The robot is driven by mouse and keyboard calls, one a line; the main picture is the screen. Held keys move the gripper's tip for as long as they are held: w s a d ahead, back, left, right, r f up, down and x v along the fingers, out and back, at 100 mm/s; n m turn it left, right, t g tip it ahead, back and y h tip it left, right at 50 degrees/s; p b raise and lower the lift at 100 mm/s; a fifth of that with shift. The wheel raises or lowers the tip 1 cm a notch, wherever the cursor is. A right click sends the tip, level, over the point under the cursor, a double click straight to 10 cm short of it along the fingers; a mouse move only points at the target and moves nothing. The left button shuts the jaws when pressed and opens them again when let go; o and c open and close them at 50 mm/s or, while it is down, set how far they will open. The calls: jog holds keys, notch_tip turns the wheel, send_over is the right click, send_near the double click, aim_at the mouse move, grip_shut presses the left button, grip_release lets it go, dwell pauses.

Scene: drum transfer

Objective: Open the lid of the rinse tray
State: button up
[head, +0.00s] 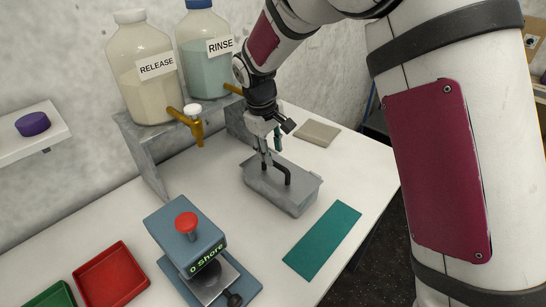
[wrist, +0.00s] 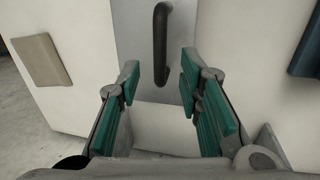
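The rinse tray (head: 292,199) is a grey metal box on the white bench, below and right of the RINSE bottle. Its grey lid (wrist: 140,65) appears shut on top. A black bar handle (head: 285,173) rises from the lid; it also shows in the wrist view (wrist: 160,45). My gripper (head: 268,156) is over the tray's far-left part, close to the handle. In the wrist view my gripper (wrist: 160,85) is open, with teal pads apart and nothing between them. The handle lies just ahead of the gap, roughly centred. Part of the tray is hidden by my gripper.
RELEASE (head: 150,85) and RINSE (head: 207,70) bottles stand on a grey stand with brass taps behind. A blue gauge device (head: 185,235), red tray (head: 110,275) and teal mat (head: 322,240) are nearer. A beige pad (head: 318,133) lies behind the tray.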

aim_at(280, 167)
jog(key=shift+w+d+f, duration=0.15)
jog(key=shift+f, duration=0.75)
jog(key=shift+w+d+f, duration=0.1)
jog(key=shift+d+f, duration=0.05)
jog(key=shift+f, duration=0.75)
grip_shut()
